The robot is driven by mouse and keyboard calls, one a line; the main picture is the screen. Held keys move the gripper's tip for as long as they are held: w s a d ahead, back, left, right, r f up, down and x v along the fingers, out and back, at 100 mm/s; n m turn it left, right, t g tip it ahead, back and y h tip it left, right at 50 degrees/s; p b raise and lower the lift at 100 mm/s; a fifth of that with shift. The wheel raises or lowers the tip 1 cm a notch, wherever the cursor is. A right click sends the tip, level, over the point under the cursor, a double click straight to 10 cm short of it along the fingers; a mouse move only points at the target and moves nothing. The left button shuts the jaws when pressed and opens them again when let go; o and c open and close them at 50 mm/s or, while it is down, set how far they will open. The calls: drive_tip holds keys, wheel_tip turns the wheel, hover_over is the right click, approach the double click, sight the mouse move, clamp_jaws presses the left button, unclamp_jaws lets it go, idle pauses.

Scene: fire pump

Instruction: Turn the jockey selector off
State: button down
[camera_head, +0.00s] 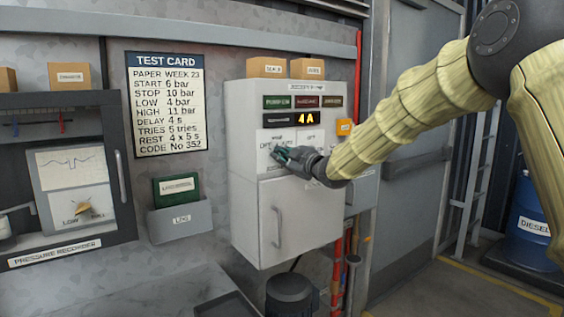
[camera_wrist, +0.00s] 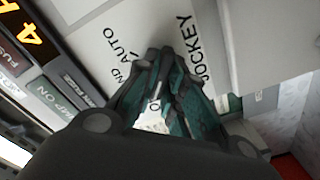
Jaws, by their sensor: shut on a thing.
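The white controller cabinet (camera_head: 290,215) hangs on the wall, with two selector plates below its display. My gripper (camera_head: 280,155) is at the left plate (camera_head: 268,137); the other plate (camera_head: 311,136) is to its right. In the wrist view, the teal-padded fingers of my gripper (camera_wrist: 170,62) are shut at the plate lettered JOCKEY (camera_wrist: 194,48). The lettering AUTO (camera_wrist: 122,42) and part of another word show beside the fingers. The jockey selector's knob is hidden between the fingers, so its pointing direction cannot be told. A letter O shows between the fingers.
The display (camera_head: 306,118) reads 4A in orange, below several dark label plates. An orange box (camera_head: 344,128) sits at the cabinet's right side. A test card (camera_head: 166,104), a log holder (camera_head: 181,220) and a pressure recorder (camera_head: 75,190) are to the left.

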drive_tip(key=shift+f, duration=0.1)
idle(0.4)
drive_tip(key=c, duration=1.5)
unclamp_jaws()
drive_tip(key=shift+s, duration=0.1)
drive_tip(key=v, duration=1.2)
